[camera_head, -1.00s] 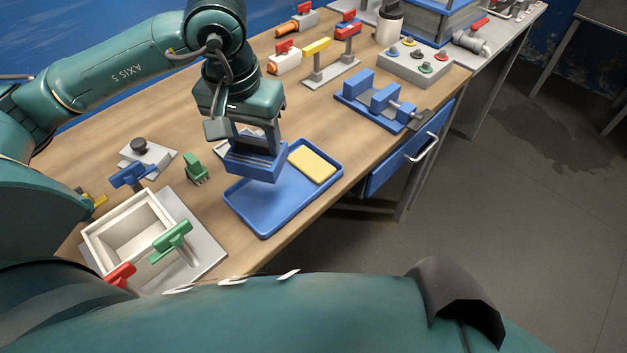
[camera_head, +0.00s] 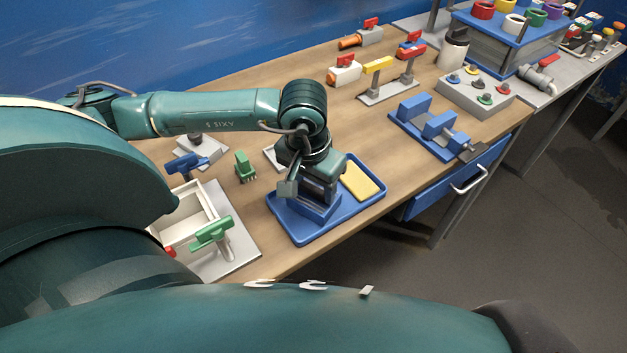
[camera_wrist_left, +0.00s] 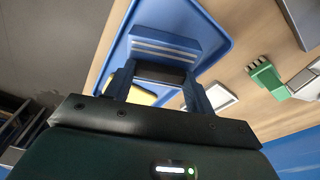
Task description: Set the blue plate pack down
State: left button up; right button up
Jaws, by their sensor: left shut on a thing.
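The blue plate pack (camera_head: 311,210) is in my left gripper (camera_head: 318,190), low over the left part of the blue tray (camera_head: 292,236). I cannot tell whether its underside touches the tray floor. In the left wrist view the plate pack (camera_wrist_left: 165,48) shows pale stripes along its edge, and my left gripper (camera_wrist_left: 160,74) is shut on it. The tray (camera_wrist_left: 222,35) lies behind it there. A yellow sponge-like block (camera_head: 359,181) lies in the right part of the tray, beside the pack. My right gripper is not in view.
A green pronged piece (camera_head: 244,166) stands left of the tray. A white open box (camera_head: 184,218) and a green-handled post (camera_head: 212,234) are at the near left. A blue vise-like fixture (camera_head: 436,130) and a grey button box (camera_head: 474,94) stand to the right.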

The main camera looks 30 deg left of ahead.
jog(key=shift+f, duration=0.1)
pick_arm(q)
jog(key=shift+f+b, duration=0.25)
jog(key=shift+b, duration=0.15)
jog(key=o, duration=0.8)
jog(key=shift+r, duration=0.1)
jog(key=shift+c, duration=0.2)
jog(key=o, duration=0.4)
jog(key=shift+c, duration=0.2)
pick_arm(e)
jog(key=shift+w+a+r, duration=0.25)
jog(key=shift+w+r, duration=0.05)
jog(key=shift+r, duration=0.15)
